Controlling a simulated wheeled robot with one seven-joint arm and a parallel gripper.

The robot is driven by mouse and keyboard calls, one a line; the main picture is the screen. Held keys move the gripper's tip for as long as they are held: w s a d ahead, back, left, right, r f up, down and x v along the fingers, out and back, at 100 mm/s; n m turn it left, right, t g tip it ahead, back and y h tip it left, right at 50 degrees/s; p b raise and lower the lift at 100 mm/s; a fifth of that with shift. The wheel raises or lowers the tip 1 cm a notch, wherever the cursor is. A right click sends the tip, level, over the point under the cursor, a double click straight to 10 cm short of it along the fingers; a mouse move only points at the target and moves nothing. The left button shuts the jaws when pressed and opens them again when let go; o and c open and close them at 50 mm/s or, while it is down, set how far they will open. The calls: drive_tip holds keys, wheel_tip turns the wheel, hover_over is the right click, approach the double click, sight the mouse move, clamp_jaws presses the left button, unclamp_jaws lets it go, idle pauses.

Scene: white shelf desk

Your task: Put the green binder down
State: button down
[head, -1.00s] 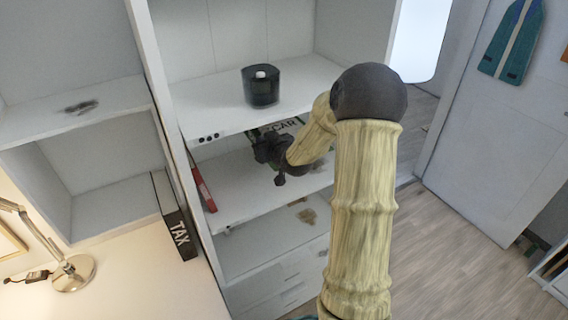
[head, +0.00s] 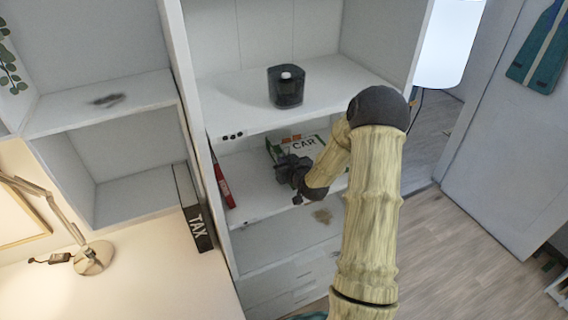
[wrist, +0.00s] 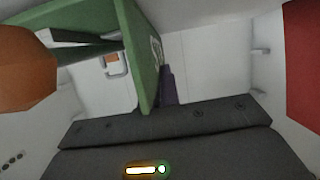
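The green binder (head: 303,144), with a white label reading CAR, is inside the middle compartment of the white shelf, tilted, partly behind my gripper and under the upper shelf board. In the wrist view the binder (wrist: 146,50) stands as a green panel close in front of the palm, with a dark finger-like part along its right side. My gripper (head: 290,168) is at the binder's near edge and looks shut on it. The second fingertip is hidden. I cannot tell whether the binder touches the shelf.
A red book (head: 222,187) leans at the left wall of the compartment. A dark round container (head: 286,86) stands on the shelf board above. A black TAX binder (head: 193,207) and a lamp (head: 93,257) are on the desk at left. The shelf is clear between book and gripper.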

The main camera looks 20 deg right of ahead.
drive_tip(key=shift+f, duration=0.3)
drive_tip(key=shift+a+f, duration=0.1)
drive_tip(key=shift+a, duration=0.4)
drive_tip(key=c, duration=1.6)
unclamp_jaws()
drive_tip(key=shift+s+d+f, duration=0.1)
drive_tip(key=shift+s+d, duration=0.05)
drive_tip(key=shift+d, duration=0.05)
drive_tip(key=shift+c, duration=0.2)
drive_tip(key=shift+s+d, duration=0.1)
drive_tip(key=shift+s, duration=0.05)
drive_tip(key=b+v, duration=0.2)
drive_tip(key=v, duration=0.9)
drive_tip(key=shift+s+r+b, duration=0.2)
drive_tip(key=shift+s+b, duration=0.1)
drive_tip(key=shift+b, duration=0.05)
